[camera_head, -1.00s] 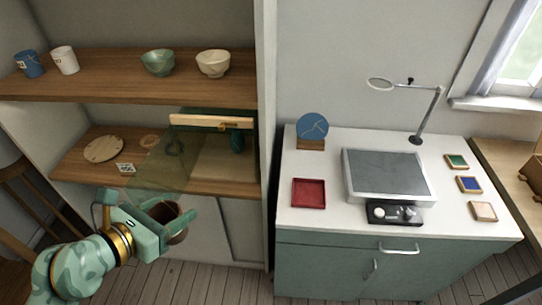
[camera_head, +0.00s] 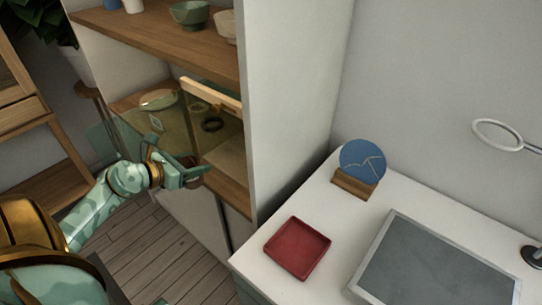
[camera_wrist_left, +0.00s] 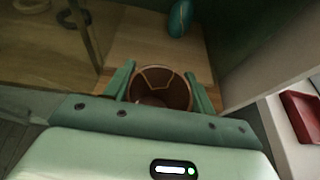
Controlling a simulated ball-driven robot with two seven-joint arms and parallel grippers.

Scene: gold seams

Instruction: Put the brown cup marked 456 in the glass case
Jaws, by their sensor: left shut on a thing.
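The brown cup (camera_wrist_left: 158,90) shows from above in the left wrist view, with gold seam lines inside its dark bowl. My left gripper (camera_wrist_left: 160,84) is shut on it, one finger on each side. No 456 mark can be read. In the head view my left gripper (camera_head: 194,172) is at the lower shelf's front edge and mostly hides the cup. The glass case (camera_head: 211,95) stands on the lower shelf, with greenish see-through panes and a pale wooden rail. In the left wrist view the cup is in front of a bare wooden board. My right gripper is out of view.
A dark green rounded object (camera_wrist_left: 180,18) stands behind the cup. A dark ring (camera_head: 212,125) lies on the lower shelf. The white cabinet side (camera_head: 290,100) rises just right of the gripper. A red tray (camera_head: 297,248) and a blue disc (camera_head: 362,160) are on the counter.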

